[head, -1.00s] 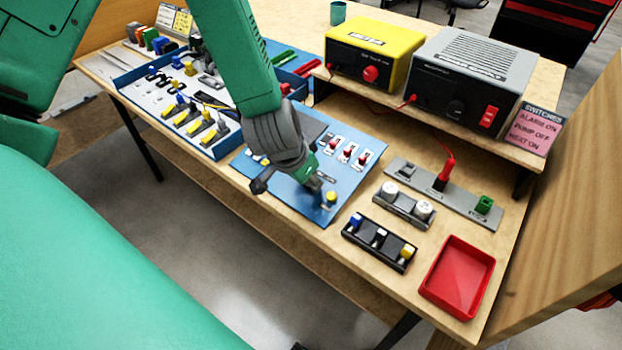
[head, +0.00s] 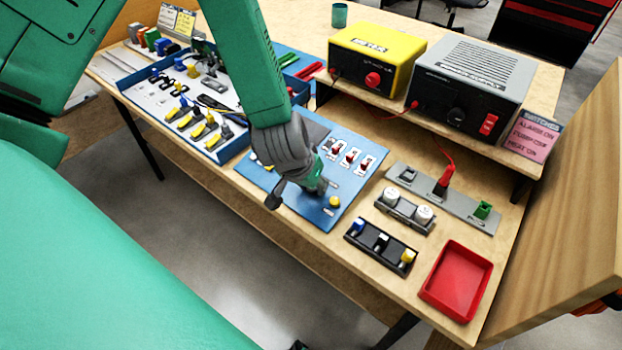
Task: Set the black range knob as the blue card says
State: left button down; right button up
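My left gripper (head: 300,192) is low over the front part of the blue panel (head: 345,188). Its dark fingers point down near the panel, and I cannot tell whether they are open or shut, or touching anything. The panel has several red-and-white switches (head: 351,156) and a yellow knob (head: 333,201) right of the gripper. No black knob shows on the panel, and the gripper and wrist hide part of it. I cannot make out a blue card. My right gripper is not in view.
The yellow meter (head: 378,55) stands on the shelf beside the supply box. A pink card (head: 534,135) is at right. A grey socket strip (head: 445,200), white knobs (head: 408,205), a black strip (head: 381,243) and a red tray (head: 456,281) lie right of the panel. A filled blue tray (head: 228,150) is left.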

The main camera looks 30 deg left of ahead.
pick_arm(q)
jog(key=n+p, duration=0.1)
jog(key=n, duration=0.2)
jog(key=shift+w+d+r+y+p, duration=0.1)
jog(key=shift+w+r+y+p, duration=0.1)
jog(key=shift+y+p, duration=0.2)
jog(key=n+p, duration=0.2)
jog(key=n, duration=0.1)
jog(key=shift+f+n+y+p, duration=0.1)
jog(key=shift+n+y+p, duration=0.3)
jog(key=shift+n, duration=0.7)
jog(key=c, duration=1.3)
grip_release()
jog(key=shift+f+g, duration=0.1)
jog(key=shift+g, duration=0.2)
